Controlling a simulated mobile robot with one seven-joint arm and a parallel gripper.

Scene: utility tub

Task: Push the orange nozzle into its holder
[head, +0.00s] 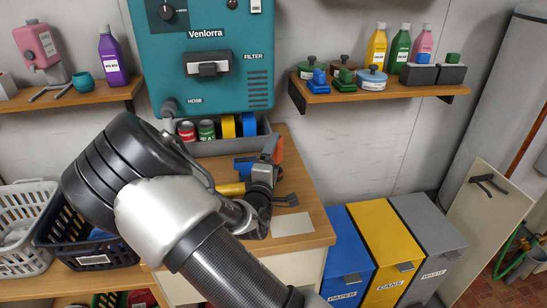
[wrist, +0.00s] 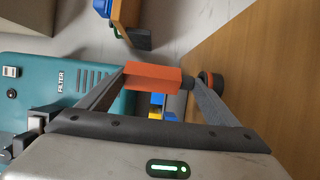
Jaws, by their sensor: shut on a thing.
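The orange nozzle (head: 273,150) is at my gripper (head: 268,165), above the wooden bench under the teal machine. In the wrist view the orange nozzle (wrist: 152,77) lies crosswise between the two finger tips of my gripper (wrist: 160,82), with a dark stub (wrist: 185,83) at its right end. My gripper is shut on it, fingers well apart. A dark round piece (wrist: 211,80) shows just beyond the right finger. I cannot pick out the holder for certain; part of the bench is hidden behind my arm.
The teal machine (head: 215,60) hangs on the wall, with a grey bin (head: 235,147) of cans and tape rolls below it. A blue item (head: 243,168) and a yellow item (head: 232,188) lie left of my gripper on the bench (head: 305,220). The bench's front right is mostly clear.

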